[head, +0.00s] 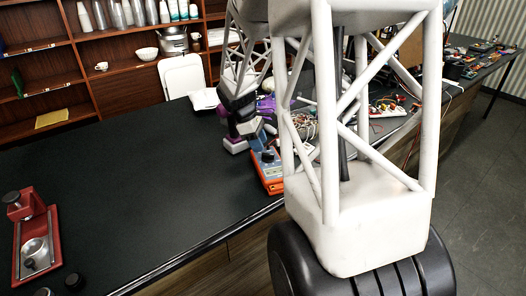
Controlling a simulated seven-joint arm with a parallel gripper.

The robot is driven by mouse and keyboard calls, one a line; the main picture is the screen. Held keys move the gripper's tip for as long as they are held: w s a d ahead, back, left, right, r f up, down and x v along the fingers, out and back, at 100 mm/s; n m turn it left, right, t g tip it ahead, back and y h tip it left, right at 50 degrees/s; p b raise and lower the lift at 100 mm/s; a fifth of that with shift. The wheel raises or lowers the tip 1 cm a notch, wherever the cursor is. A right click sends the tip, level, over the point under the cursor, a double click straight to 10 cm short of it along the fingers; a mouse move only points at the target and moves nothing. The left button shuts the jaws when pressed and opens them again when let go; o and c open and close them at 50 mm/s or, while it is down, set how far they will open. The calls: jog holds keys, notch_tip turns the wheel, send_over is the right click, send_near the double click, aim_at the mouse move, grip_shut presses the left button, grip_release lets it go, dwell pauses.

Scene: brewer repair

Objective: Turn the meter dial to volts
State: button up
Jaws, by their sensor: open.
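The orange meter (272,184) with a bluish face lies on the dark bench top, partly hidden behind the white lattice of my arm. A dark round shape on its face may be the dial, but it is too small to read its setting. My gripper (246,142), with black, white and purple parts, points down just left of the meter's far end. It is open, with nothing visible held in it. I cannot tell whether it touches the meter.
Tangled wires (302,128) lie behind the meter. A red tray (51,222) with metal parts and dark knobs sit at the near left. The bench (140,190) between is clear. A white chair (181,75) stands behind it.

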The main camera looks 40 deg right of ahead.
aim_at(264, 153)
jog(key=shift+x, duration=1.95)
jog(key=shift+c, duration=0.3)
grip_shut()
